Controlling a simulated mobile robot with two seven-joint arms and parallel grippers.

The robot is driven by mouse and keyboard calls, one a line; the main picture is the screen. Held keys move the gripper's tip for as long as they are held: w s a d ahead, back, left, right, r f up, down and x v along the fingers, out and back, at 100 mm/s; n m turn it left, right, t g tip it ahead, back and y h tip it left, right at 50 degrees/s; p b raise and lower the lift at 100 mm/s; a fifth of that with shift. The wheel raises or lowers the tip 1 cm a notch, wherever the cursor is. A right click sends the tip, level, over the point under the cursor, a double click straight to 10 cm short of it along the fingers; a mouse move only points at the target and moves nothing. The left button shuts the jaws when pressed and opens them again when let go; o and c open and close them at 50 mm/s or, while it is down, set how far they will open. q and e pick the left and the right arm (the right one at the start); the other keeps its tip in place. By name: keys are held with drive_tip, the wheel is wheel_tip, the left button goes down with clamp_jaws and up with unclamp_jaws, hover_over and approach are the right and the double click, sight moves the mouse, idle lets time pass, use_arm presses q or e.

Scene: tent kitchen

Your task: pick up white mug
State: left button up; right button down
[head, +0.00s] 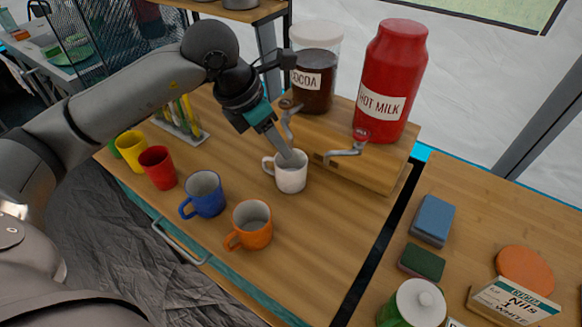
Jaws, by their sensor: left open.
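The white mug (291,178) stands upright on the wooden table, in front of a wooden dispenser box. Its handle points to the left. My left gripper (287,152) reaches down over the mug from above and is open. One fingertip appears at or inside the mug's rim; I cannot tell whether it touches. The other finger is partly hidden behind it. My right gripper is not in view.
An orange mug (250,226), a blue mug (205,194), a red mug (158,168) and a yellow mug (131,151) stand left of the white one. The dispenser box (372,168) holds a cocoa jar (315,88) and a red hot milk bottle (389,75), close behind the gripper.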

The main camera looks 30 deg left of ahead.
use_arm(q)
drive_tip(key=b, duration=0.1)
approach(298, 172)
drive_tip(key=s+x, duration=0.1)
drive_tip(key=x, duration=0.4)
drive_tip(key=shift+w+a+b+x, duration=0.15)
drive_tip(key=shift+b+x, duration=0.25)
drive_tip(key=shift+x, duration=1.1)
drive_tip(key=shift+w+a+b+x, duration=0.1)
drive_tip(key=shift+w+b+x, duration=0.2)
drive_tip(key=shift+x, duration=1.2)
drive_tip(key=shift+s+r, duration=0.1)
drive_tip(key=shift+r, duration=0.05)
drive_tip(key=c, duration=0.6)
clamp_jaws()
